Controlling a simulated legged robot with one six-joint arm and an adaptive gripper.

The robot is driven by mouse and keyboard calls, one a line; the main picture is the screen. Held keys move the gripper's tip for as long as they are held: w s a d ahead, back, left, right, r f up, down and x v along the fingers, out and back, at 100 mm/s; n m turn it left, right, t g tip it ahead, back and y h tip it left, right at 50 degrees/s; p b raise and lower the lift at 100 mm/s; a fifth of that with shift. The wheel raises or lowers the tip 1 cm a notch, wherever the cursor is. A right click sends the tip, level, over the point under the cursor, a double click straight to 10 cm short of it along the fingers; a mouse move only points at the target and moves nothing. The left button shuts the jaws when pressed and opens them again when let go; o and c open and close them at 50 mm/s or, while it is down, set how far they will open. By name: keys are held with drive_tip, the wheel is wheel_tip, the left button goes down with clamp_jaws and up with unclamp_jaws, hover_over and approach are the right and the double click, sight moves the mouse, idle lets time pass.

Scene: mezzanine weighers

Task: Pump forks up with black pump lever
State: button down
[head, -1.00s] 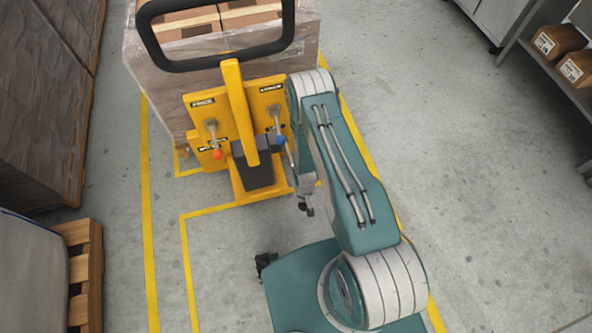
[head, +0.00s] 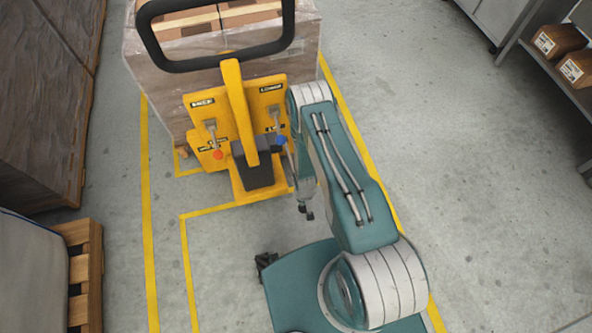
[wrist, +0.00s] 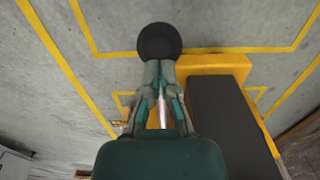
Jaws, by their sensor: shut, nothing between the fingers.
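The yellow pallet truck (head: 263,183) stands upright with its black loop handle at the top. The pump lever's black round knob (wrist: 158,42) shows just beyond my gripper's fingertips in the wrist view, left of the yellow base end. A small dark part in the head view (head: 306,212) seems to be the same knob. A bright metal rod (wrist: 163,112) shows between the finger links. My gripper (wrist: 159,66) is shut and empty, with its fingers pointing at the knob. I cannot tell whether they touch. In the head view my gripper (head: 304,192) is beside the truck's right side.
A wooden pallet (head: 88,270) is at lower left, a shelf with boxes (head: 556,75) at upper right. Floor on the right is clear.

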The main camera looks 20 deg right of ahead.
wheel_tip(320, 180, up, 11)
drive_tip(key=shift+w+f, duration=0.1)
drive_tip(key=shift+f, duration=6.9)
wheel_tip(320, 180, up, 22)
drive_tip(key=shift+r, duration=0.15)
